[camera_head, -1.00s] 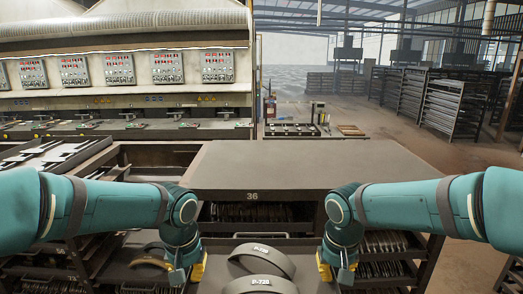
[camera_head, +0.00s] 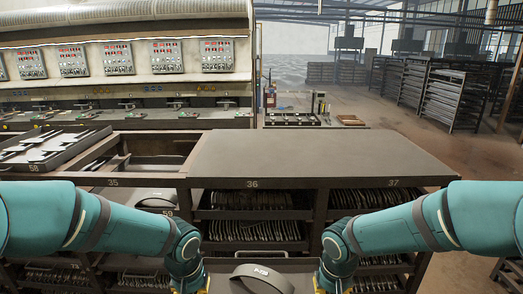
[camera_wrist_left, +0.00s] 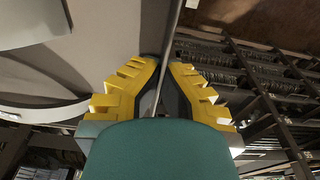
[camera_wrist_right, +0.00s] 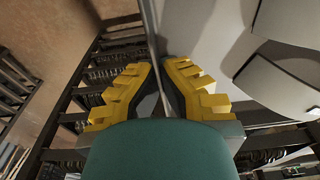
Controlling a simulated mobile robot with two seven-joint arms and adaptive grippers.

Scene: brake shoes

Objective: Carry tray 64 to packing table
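A grey tray (camera_head: 222,268) is at the bottom edge of the head view, held between my two arms; its number is not visible. A curved brake shoe (camera_head: 262,278) marked P-720 lies in it. In the left wrist view my left gripper (camera_wrist_left: 165,62) is closed around the thin tray wall (camera_wrist_left: 174,22), with the tray floor to the left. In the right wrist view my right gripper (camera_wrist_right: 160,62) is closed around the opposite tray wall (camera_wrist_right: 150,22). Which surface is the packing table I cannot tell.
Ahead stands a rack with a bare grey top (camera_head: 310,155), labels 35, 36 and 37, and shelves full of brake shoes. Tray 58 (camera_head: 50,150) lies at left, tray 59 (camera_head: 157,198) below it. A control-panel machine (camera_head: 120,85) is behind. Open floor (camera_head: 470,200) is at right.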

